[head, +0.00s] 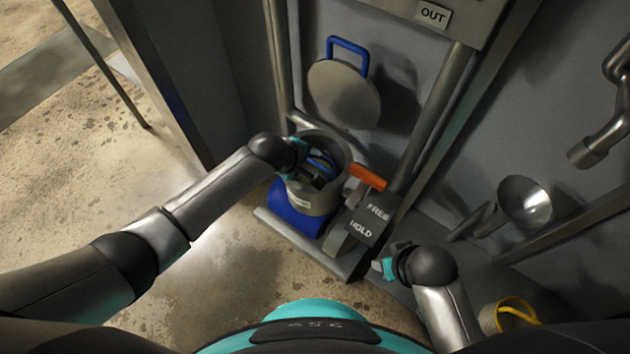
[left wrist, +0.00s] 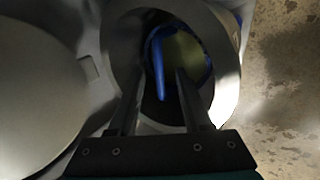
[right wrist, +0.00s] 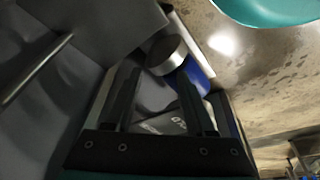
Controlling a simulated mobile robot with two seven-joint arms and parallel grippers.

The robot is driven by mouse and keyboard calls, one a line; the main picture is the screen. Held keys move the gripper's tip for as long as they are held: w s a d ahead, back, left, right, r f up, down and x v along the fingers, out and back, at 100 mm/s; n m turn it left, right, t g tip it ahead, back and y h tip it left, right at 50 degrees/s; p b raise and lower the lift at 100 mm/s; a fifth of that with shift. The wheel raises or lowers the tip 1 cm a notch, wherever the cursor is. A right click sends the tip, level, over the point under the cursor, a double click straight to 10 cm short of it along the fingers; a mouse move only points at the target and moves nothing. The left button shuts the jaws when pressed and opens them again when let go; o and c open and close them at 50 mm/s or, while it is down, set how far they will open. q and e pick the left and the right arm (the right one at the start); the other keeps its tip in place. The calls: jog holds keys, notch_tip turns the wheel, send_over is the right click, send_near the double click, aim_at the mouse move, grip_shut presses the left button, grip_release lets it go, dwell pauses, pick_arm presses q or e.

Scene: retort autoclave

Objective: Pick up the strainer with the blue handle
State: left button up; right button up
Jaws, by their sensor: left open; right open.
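The strainer's blue handle (left wrist: 158,65) stands inside the round metal pot (left wrist: 228,100) in the left wrist view, with a yellowish round part (left wrist: 185,55) beside it. In the head view a bit of the blue handle (head: 322,160) shows inside the pot (head: 318,203). My left gripper (head: 318,176) is open at the pot's mouth. In the left wrist view its fingers (left wrist: 155,85) point into the pot, with the handle between them, not visibly gripped. The strainer's lower part is hidden.
A round lid (head: 343,93) with a blue handle stands open behind the pot. The FREE/HOLD block (head: 368,217) with an orange lever (head: 367,178) is right of the pot. A metal funnel (head: 524,202) and a yellow-handled item (head: 515,312) are at the right. Open floor lies left.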

pick_arm(q)
jog(key=shift+w+d+f, duration=0.1)
jog(key=shift+w+f, duration=0.15)
jog(key=shift+f, duration=0.15)
grip_shut()
dwell(1.4)
